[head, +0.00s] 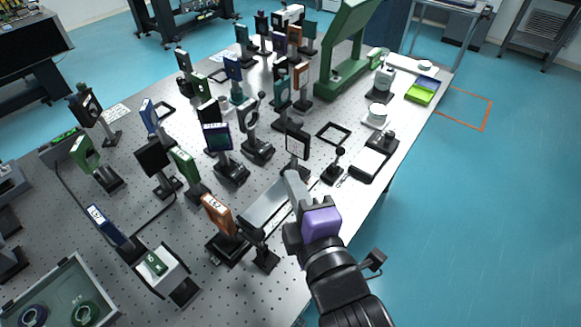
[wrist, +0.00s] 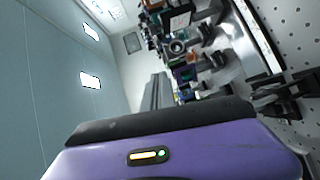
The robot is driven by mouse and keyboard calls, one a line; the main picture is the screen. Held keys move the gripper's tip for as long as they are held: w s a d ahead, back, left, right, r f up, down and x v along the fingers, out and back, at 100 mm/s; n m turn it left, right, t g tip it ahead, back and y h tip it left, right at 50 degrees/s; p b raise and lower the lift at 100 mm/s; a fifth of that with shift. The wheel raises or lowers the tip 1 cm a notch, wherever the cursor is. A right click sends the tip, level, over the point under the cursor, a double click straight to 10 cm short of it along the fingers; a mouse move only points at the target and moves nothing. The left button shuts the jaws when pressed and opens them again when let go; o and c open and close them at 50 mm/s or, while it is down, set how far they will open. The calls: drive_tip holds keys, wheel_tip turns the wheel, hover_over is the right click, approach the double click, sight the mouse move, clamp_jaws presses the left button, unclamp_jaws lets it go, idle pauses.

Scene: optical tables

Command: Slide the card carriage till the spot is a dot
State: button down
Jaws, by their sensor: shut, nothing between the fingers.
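A white card in a black frame (head: 297,143) stands upright beyond the far end of a grey rail (head: 270,206). A framed card (wrist: 178,20) also shows in the wrist view, seemingly the same one. I cannot make out a light spot on it. The carriage under the card is too small to tell apart from its dark base. My gripper (head: 291,177) is shut and empty, above or beside the rail's right side, short of the card. In the wrist view its grey fingers (wrist: 155,92) point forward. I cannot tell whether they touch anything.
An orange mount (head: 217,212) marked L2 stands left of the rail. Several mounted optics crowd the table's middle. A green stand (head: 345,50) rises behind. Beyond the table's right edge is open floor.

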drive_tip(key=m+t+h+b, duration=0.2)
drive_tip(key=m+b, duration=0.5)
drive_tip(key=m, duration=0.9)
approach(310, 135)
wheel_tip(310, 135, up, 3)
drive_tip(key=d, duration=0.2)
drive_tip(key=w+d+m+h, duration=0.1)
drive_tip(key=m, duration=0.8)
drive_tip(key=w+a+m, duration=0.1)
drive_tip(key=w+m, duration=0.2)
drive_tip(key=w+a+m, duration=0.1)
drive_tip(key=w+m, duration=0.2)
drive_tip(key=w+a+m+p, duration=0.1)
drive_tip(key=w+a+m, duration=0.1)
drive_tip(key=w+m, duration=0.1)
drive_tip(key=shift+a+r+m, duration=0.1)
drive_tip(key=shift+r+m, duration=0.05)
drive_tip(key=shift+m, duration=0.45)
drive_tip(key=shift+a, duration=0.1)
